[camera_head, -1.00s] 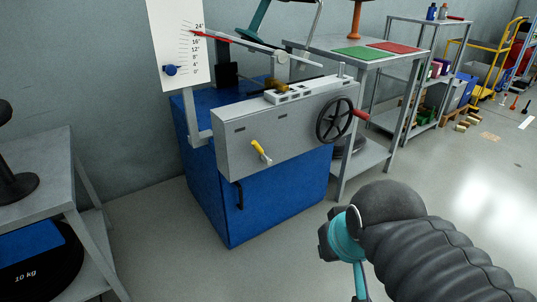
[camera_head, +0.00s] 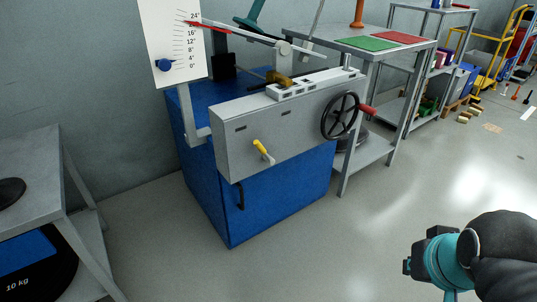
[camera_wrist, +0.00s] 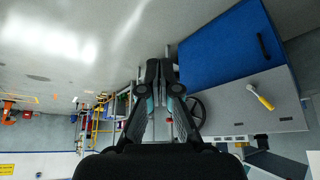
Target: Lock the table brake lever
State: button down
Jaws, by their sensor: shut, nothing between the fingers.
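The brake lever, with a yellow grip (camera_head: 259,146) and a pale metal end, sits on the front of the grey machine housing (camera_head: 225,150). It slants from upper left down to the right. In the wrist view, which is upside down, the yellow lever (camera_wrist: 262,97) shows right of my gripper. My gripper (camera_wrist: 158,68) is shut and empty, its black fingers together, well apart from the lever. In the head view only part of my arm shows at the lower right; the fingers cannot be made out there.
The housing is on a blue cabinet (camera_head: 272,192) with a black handle. A black handwheel with a red knob (camera_head: 340,115) is right of the lever. A grey table (camera_head: 30,170) stands at left, and another (camera_head: 376,52) with green and red mats behind right. Floor in front is clear.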

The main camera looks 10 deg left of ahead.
jog(key=w+a+f+m+g+y+b, duration=0.1)
jog(key=w+a+f+m+g+y, duration=0.1)
jog(key=w+a+m+y, duration=0.4)
jog(key=m+y+b, duration=0.3)
jog(key=m+y, duration=0.6)
jog(key=m, duration=1.8)
send_near(263, 152)
jog(key=s+a+f, duration=0.1)
jog(key=s+a, duration=0.1)
jog(key=s, duration=0.3)
jog(key=shift+d+f, duration=0.15)
jog(key=shift+d, duration=0.05)
jog(key=b+x, duration=0.2)
jog(key=x, duration=0.8)
jog(key=shift+w+d+r+p, duration=0.15)
jog(key=shift+w+d+r, duration=0.15)
jog(key=shift+w, duration=0.2)
jog(key=shift+w+d+r+p, duration=0.1)
jog(key=shift+w+d+r, duration=0.15)
jog(key=shift+w, duration=0.25)
jog(key=shift+w+d+r+p, duration=0.15)
jog(key=shift+w+d+r, duration=0.15)
jog(key=shift+w, duration=0.2)
